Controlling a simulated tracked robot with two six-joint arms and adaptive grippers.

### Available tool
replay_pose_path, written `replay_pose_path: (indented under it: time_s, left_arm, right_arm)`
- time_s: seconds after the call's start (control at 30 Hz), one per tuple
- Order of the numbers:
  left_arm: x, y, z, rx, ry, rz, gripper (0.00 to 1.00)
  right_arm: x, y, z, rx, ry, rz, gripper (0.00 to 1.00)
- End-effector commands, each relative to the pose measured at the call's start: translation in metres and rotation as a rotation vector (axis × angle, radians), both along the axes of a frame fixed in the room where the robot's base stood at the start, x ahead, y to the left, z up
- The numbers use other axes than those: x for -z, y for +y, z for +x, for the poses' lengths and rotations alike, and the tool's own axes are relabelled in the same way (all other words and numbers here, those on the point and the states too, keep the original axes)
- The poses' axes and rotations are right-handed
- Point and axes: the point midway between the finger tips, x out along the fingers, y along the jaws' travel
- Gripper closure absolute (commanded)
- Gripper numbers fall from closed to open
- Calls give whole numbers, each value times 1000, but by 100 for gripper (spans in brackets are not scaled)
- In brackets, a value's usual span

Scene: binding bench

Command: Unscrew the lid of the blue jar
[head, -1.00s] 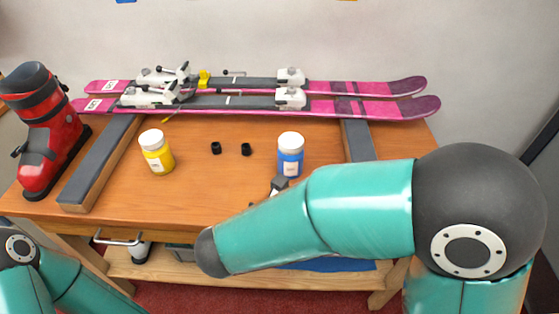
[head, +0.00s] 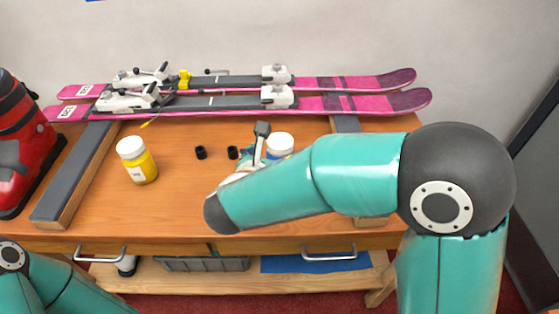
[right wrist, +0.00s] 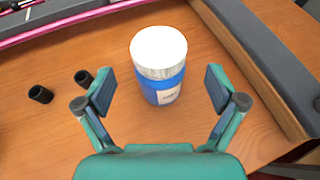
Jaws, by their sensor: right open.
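The blue jar (head: 279,147) stands upright on the bench with its white lid on; in the head view my right arm hides its lower part. The right wrist view shows the jar's white lid (right wrist: 159,48) and blue body with a pale label (right wrist: 165,92). My right gripper (right wrist: 160,88) is open, with a finger on each side of the jar and gaps to both. In the head view, part of this gripper (head: 262,145) shows just left of the jar. My left gripper is out of view; only part of my left arm shows at lower left.
A yellow jar (head: 137,160) with a white lid stands to the left. Two small black cylinders (head: 201,153) sit between the jars. Pink skis (head: 350,104) lie across the back on two grey-topped supports (head: 77,172). A red ski boot (head: 25,145) stands at far left.

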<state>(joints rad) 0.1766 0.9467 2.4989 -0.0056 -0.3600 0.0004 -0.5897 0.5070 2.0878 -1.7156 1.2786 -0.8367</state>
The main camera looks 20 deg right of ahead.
Motion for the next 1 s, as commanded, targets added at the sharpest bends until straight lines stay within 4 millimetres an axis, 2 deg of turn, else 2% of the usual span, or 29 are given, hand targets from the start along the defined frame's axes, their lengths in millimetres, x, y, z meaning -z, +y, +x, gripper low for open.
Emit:
replay_pose_path:
  time_s: [0.4, 0.7, 0.77, 1.0]
  left_arm:
    - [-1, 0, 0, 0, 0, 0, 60]
    - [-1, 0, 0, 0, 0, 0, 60]
    - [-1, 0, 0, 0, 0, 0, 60]
    - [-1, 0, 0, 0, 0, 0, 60]
  right_arm:
    - [25, -22, 33, 1, 0, 1, 5]
    - [27, -25, 38, -2, 0, 1, 5]
    - [27, -25, 38, -2, 0, 1, 14]
    - [27, -24, 38, -2, 0, 1, 54]
